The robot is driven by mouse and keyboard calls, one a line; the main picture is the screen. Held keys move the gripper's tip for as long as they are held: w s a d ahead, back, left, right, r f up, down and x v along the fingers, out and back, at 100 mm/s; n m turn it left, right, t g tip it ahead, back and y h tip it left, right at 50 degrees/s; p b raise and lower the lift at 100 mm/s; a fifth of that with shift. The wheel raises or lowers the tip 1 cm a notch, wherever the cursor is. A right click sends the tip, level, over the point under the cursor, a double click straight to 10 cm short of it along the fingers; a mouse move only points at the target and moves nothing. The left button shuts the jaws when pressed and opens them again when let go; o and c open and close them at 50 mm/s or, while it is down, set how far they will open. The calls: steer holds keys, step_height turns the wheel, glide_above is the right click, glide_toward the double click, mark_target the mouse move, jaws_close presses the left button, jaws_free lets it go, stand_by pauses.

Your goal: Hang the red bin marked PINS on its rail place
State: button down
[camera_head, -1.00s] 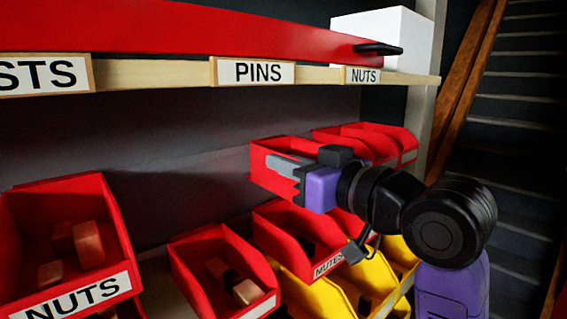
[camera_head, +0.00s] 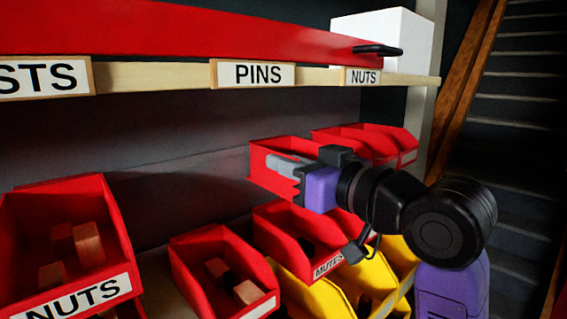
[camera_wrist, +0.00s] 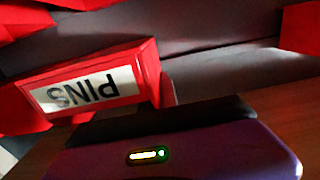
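The red bin marked PINS (camera_wrist: 85,93) shows in the wrist view, its white label upside down, close to my gripper's dark front edge. In the head view a red bin (camera_head: 268,181) is at my gripper (camera_head: 284,166), and its label is not visible there. The grey fingers overlap the bin's upper part; whether they grip its wall cannot be told. A PINS label (camera_head: 258,74) is on the pale wooden strip above, between a label ending in STS and a NUTS label.
Below are red bins marked NUTS (camera_head: 62,240) and MUTES (camera_head: 290,235), another red bin (camera_head: 222,270) with small blocks, and yellow bins (camera_head: 318,292). More red bins (camera_head: 372,140) stand behind my gripper. A long red piece (camera_head: 180,30) lies along the top, beside a white box (camera_head: 395,30).

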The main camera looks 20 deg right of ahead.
steer(key=shift+r+p, duration=0.65)
steer(key=shift+r, duration=0.15)
stand_by(0.6)
steer(key=shift+p+v, duration=0.35)
steer(key=shift+v, duration=1.15)
stand_by(1.2)
stand_by(0.3)
